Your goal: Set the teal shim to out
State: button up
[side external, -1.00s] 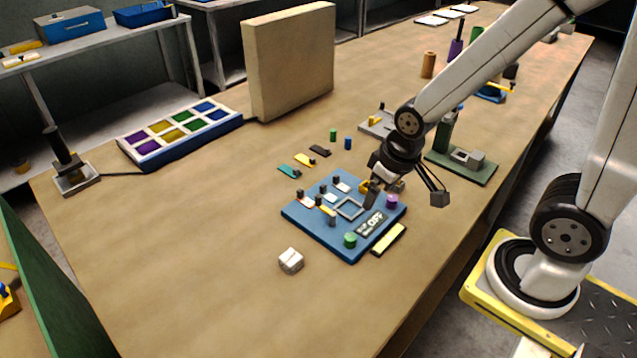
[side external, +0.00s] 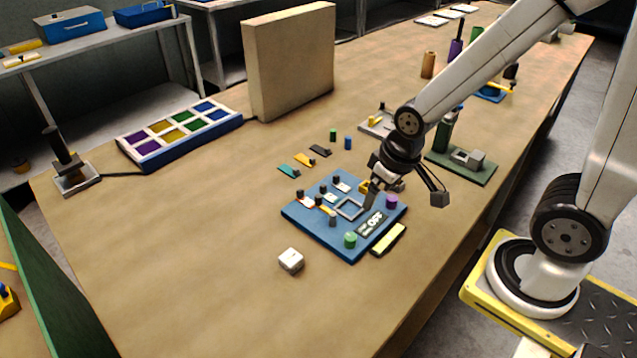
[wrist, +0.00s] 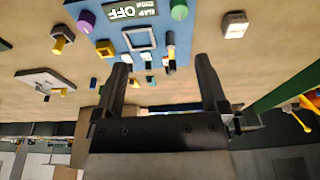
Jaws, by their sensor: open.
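A flat teal shim (side external: 289,171) with a small dark part lies on the table behind the blue board. A yellow shim (side external: 304,160) and a black shim (side external: 320,151) lie in a row with it. The blue board (side external: 300,222) carries a square frame (side external: 350,208), several small dark-knobbed pieces, a green knob (side external: 350,240), a purple knob (side external: 391,201) and a label reading OFF (side external: 375,220). My gripper (side external: 371,197) is over the board's right part, tilted and empty. In the wrist view my gripper (wrist: 163,72) has its two dark fingers spread apart. The teal shim is hard to make out there.
Green and blue cylinders (side external: 348,142) stand behind. A colored tray (side external: 180,132) and a tall tan panel (side external: 288,62) are farther back.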

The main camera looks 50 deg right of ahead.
jog(key=shift+w, duration=0.1)
jog(key=c, duration=0.5)
jog(key=shift+o, duration=0.2)
jog(key=g, duration=0.3)
send_over(323, 185)
notch_tip(323, 185, down, 5)
jog(key=shift+f, duration=0.1)
jog(key=shift+f, duration=0.1)
jog(key=shift+f, duration=3.8)
grip_shut()
